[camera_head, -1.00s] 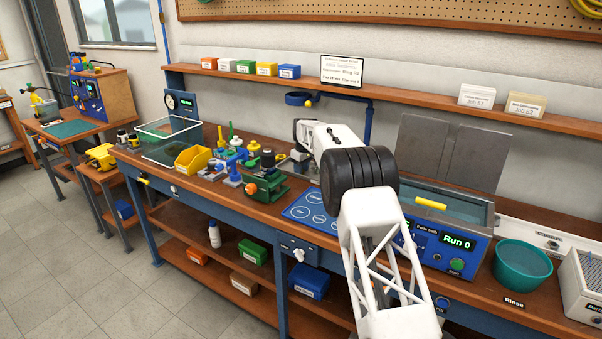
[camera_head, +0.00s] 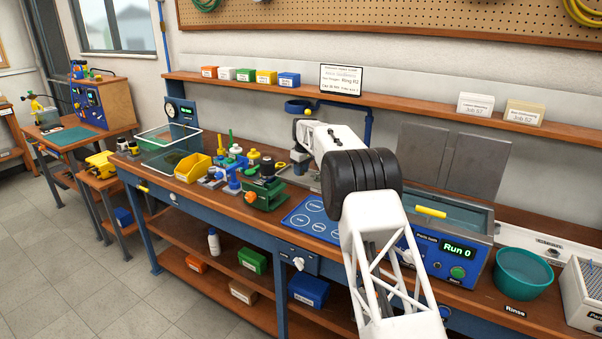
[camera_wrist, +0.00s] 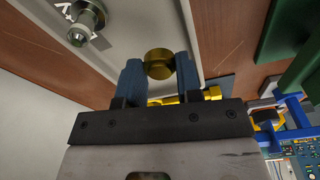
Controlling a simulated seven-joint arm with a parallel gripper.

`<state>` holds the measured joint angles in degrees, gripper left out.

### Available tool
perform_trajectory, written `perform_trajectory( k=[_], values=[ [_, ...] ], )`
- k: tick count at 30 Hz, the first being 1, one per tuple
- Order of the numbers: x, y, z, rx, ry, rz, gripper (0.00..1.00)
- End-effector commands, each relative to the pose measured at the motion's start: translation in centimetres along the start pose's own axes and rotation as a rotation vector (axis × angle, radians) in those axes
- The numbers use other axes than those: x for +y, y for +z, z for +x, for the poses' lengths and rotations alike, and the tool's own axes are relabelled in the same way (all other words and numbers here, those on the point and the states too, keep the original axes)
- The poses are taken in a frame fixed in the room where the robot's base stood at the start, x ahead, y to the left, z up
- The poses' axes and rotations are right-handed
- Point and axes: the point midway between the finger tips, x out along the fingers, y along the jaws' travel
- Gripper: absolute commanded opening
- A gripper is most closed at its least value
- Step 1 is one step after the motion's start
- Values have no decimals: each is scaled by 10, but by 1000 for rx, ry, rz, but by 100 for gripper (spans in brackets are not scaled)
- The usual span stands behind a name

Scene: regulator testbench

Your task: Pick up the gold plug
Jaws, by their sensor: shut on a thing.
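The gold plug (camera_wrist: 157,66) shows in the wrist view as a round, flat-faced gold piece between the two blue-grey fingers. My gripper (camera_wrist: 158,62) is shut on it, with one finger against each side. The plug's far side is hidden. In the head view my white arm reaches over the bench, and I cannot make out the fingers or the plug there.
In the wrist view a silver fitting (camera_wrist: 88,18) stands on a pale plate to the left. In the head view a green fixture (camera_head: 265,190), a yellow bin (camera_head: 192,167) and several small coloured parts crowd the bench left of my arm. A blue mat (camera_head: 313,222) lies in front.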

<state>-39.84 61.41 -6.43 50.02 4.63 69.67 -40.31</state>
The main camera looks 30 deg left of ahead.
Motion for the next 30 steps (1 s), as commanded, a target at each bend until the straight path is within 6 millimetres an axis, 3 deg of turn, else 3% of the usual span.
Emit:
perform_trajectory(
  k=[30],
  values=[
    [-59,71,-19,1,1,0,9]
  ],
)
